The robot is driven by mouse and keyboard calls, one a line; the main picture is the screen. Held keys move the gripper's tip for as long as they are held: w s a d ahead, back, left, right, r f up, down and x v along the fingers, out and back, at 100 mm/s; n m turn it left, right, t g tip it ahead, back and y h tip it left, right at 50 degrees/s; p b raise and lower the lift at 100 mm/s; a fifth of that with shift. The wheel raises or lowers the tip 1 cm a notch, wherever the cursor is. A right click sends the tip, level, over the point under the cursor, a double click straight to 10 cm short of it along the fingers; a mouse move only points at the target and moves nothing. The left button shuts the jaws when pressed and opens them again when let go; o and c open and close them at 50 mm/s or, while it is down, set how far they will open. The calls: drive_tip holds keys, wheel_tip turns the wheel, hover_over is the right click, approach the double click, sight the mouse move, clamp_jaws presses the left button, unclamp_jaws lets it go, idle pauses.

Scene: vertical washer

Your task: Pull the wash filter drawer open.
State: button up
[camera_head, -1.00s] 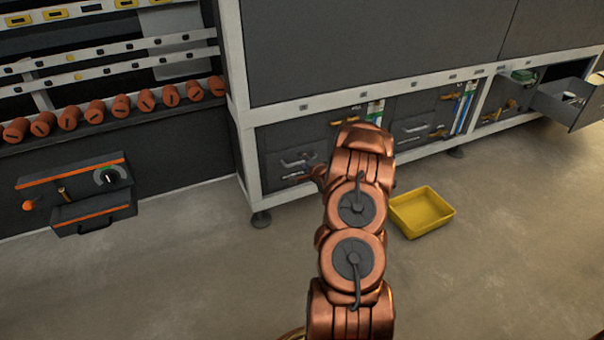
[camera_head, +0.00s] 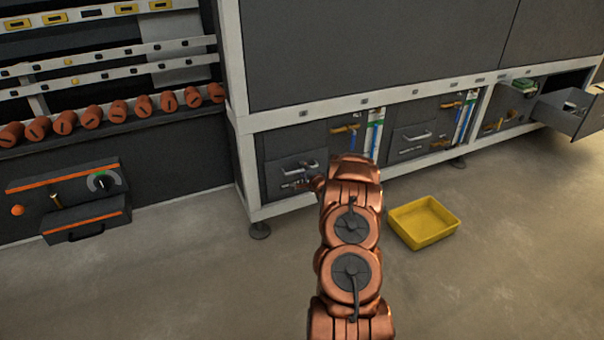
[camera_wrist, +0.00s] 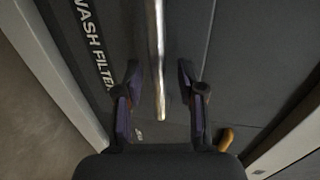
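The wash filter drawer (camera_head: 287,190) is a dark grey front low in the left bay of the white-framed cabinet and looks shut. It also fills the wrist view (camera_wrist: 185,30), where its label is partly cut off. Its metal bar handle (camera_head: 299,168) shows just left of my arm. In the wrist view the bar (camera_wrist: 157,35) runs between my gripper's fingers. My gripper (camera_wrist: 160,85) is open, with one finger on each side of the bar and a visible gap to both. In the head view the gripper is mostly hidden by my arm.
A yellow tray (camera_head: 424,222) lies on the floor right of my arm. Another drawer (camera_head: 572,110) stands open at the far right. A control box (camera_head: 70,200) is at the left. The floor in front of the cabinet is otherwise clear.

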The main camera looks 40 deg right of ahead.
drive_tip(key=shift+w+d+f, duration=0.1)
drive_tip(key=shift+w+f, duration=0.05)
drive_tip(key=shift+w, duration=0.25)
drive_tip(key=shift+c, duration=0.3)
clamp_jaws()
